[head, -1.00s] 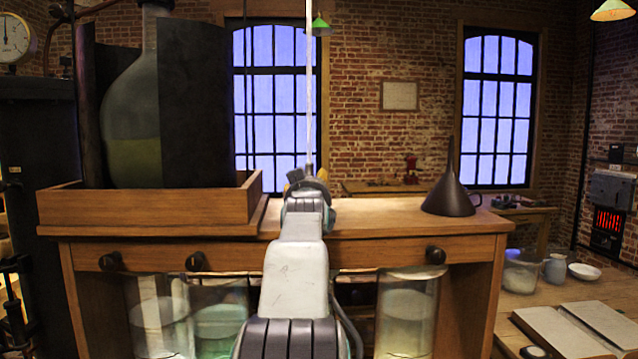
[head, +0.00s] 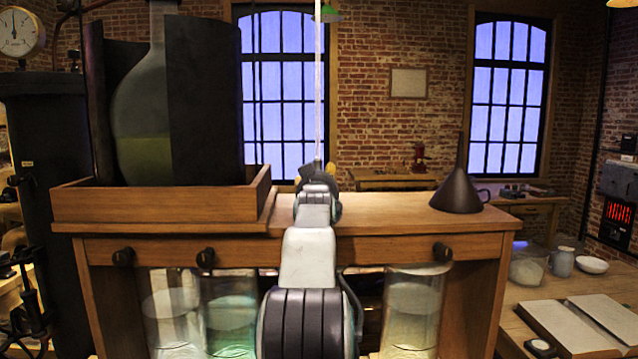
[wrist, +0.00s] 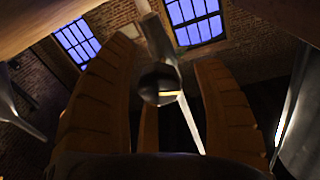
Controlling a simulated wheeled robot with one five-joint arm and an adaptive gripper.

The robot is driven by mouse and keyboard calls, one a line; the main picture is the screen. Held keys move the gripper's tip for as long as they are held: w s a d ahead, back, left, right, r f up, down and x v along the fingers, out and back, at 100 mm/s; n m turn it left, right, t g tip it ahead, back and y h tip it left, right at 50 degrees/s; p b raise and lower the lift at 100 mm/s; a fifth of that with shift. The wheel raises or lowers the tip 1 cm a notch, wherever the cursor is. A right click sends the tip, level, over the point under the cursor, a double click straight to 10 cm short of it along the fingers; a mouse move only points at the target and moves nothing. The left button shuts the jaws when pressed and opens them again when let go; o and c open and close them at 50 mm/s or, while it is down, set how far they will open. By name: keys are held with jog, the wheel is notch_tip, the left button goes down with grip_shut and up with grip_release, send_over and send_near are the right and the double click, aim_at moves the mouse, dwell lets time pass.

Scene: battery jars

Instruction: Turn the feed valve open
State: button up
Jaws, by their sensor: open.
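My gripper (head: 318,172) is beyond the wooden bench's top, largely hidden behind my own arm in the head view. In the wrist view its two orange-brown ribbed fingers stand apart, open. A round dark knob-like piece (wrist: 160,84) with a pale stripe shows between them, joined to a pale grey rod (wrist: 184,118). It may be the feed valve, but I cannot tell for sure. I cannot tell whether the fingers touch it. In the head view, a thin pale vertical line (head: 319,80) rises above my gripper. Dark round knobs (head: 205,257) line the bench front.
A large flask (head: 145,150) with yellowish liquid stands in a wooden tray (head: 150,205) at left. A dark funnel (head: 459,191) stands on the bench's right end. Glass jars (head: 412,310) stand beneath. A gauge (head: 20,32) is at far left. The bench top beside my arm is clear.

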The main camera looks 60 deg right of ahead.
jog(key=c, duration=1.2)
jog(key=shift+f+n+b, duration=0.2)
jog(key=shift+n+b, duration=0.4)
jog(key=shift+b, duration=0.35)
jog(key=shift+r+n+b, duration=0.25)
jog(key=shift+n+b, duration=0.1)
jog(key=shift+n, duration=0.65)
jog(key=o, duration=1.2)
jog(key=shift+f+v, duration=0.15)
jog(key=shift+v, duration=2.85)
jog(key=shift+f+v, duration=0.1)
jog(key=shift+v, duration=2.9)
